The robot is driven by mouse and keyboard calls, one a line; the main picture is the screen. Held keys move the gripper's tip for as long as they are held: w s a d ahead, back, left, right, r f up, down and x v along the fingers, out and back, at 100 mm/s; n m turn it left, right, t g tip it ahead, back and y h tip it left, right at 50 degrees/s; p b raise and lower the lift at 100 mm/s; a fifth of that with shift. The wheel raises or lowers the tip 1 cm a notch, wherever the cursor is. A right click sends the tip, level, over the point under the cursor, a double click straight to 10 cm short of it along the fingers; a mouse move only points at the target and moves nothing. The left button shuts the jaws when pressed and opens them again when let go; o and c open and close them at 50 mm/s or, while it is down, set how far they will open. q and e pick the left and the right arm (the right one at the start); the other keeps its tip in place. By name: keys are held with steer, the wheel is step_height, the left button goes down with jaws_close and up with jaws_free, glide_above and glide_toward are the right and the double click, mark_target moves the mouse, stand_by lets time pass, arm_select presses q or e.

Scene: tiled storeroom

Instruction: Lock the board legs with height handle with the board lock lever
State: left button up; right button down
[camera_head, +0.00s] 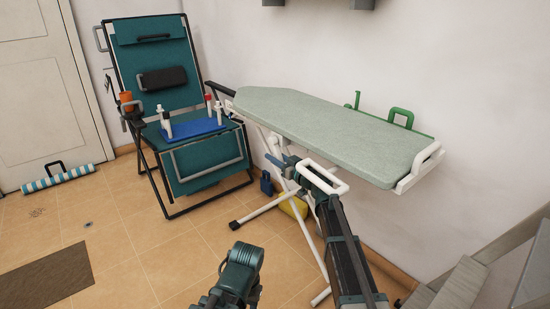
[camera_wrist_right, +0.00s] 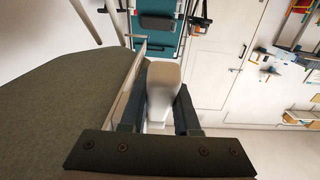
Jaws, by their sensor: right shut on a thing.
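The ironing board (camera_head: 330,128) has a pale green top and white crossed legs (camera_head: 308,232). The board lock lever (camera_head: 335,190), a white loop, sticks out below the board's front edge. My right gripper (camera_head: 310,186) reaches up from the lower right and is shut on it. In the right wrist view the dark fingers of my right gripper (camera_wrist_right: 160,112) stand either side of the lever's pale rounded end (camera_wrist_right: 162,78). The part between the fingers is partly hidden. A dark jointed part of mine shows at the bottom of the head view; my left gripper cannot be seen.
A green folding chair (camera_head: 180,115) stands left of the board, with bottles on a blue tray (camera_head: 193,129). A yellow object (camera_head: 293,208) lies beneath the board. Wooden steps (camera_head: 460,285) are at lower right. Tiled floor is open at left, around a dark mat (camera_head: 38,280).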

stand_by(0.9)
steer(key=shift+w+a+r+t+y+b, duration=0.1)
steer(key=shift+w+a+t+y+b, duration=0.45)
steer(key=shift+b, duration=1.5)
steer(key=shift+w+a+r+t+y+b, duration=0.1)
steer(key=shift+w+t+y+b, duration=0.5)
steer(key=shift+t+b, duration=1.1)
steer(key=shift+w+a+t+y+b, duration=0.3)
steer(key=shift+t+y+b, duration=0.4)
steer(key=shift+b, duration=1.7)
steer(key=shift+y, duration=0.25)
steer(key=c, duration=0.6)
jaws_free()
steer(key=shift+c, duration=0.2)
steer(key=shift+s, duration=0.1)
